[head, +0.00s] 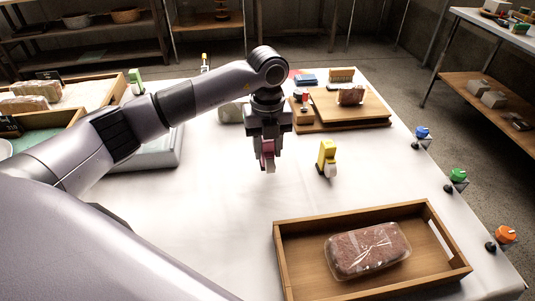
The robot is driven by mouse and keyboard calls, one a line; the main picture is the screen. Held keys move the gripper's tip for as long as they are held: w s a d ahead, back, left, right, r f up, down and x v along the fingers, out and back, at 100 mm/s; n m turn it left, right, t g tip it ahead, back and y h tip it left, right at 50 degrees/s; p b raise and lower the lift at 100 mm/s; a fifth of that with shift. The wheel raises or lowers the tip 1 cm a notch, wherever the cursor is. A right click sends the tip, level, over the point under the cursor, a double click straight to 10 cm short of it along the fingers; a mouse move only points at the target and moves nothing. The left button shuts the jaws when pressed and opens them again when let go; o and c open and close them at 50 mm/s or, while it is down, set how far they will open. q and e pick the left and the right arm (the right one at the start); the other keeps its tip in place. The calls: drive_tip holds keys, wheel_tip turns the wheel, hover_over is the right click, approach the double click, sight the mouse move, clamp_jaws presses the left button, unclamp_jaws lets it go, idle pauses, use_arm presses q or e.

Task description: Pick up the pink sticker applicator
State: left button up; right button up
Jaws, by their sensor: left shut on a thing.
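The pink sticker applicator (267,149) is between the fingers of my left gripper (268,160), near the middle of the white table. The gripper points down and is shut on it. The fingers hide much of the applicator, and I cannot tell whether its lower end touches the table. My right gripper is not in the head view.
A yellow applicator (327,156) stands just right of my left gripper. A wooden tray (291,287) with a wrapped loaf (366,250) lies at front right. A wooden board (372,109) is behind. Blue, green and orange knobs line the right edge (458,175).

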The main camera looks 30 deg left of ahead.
use_arm(q)
wheel_tip(320, 180, up, 17)
drive_tip(key=p, duration=0.1)
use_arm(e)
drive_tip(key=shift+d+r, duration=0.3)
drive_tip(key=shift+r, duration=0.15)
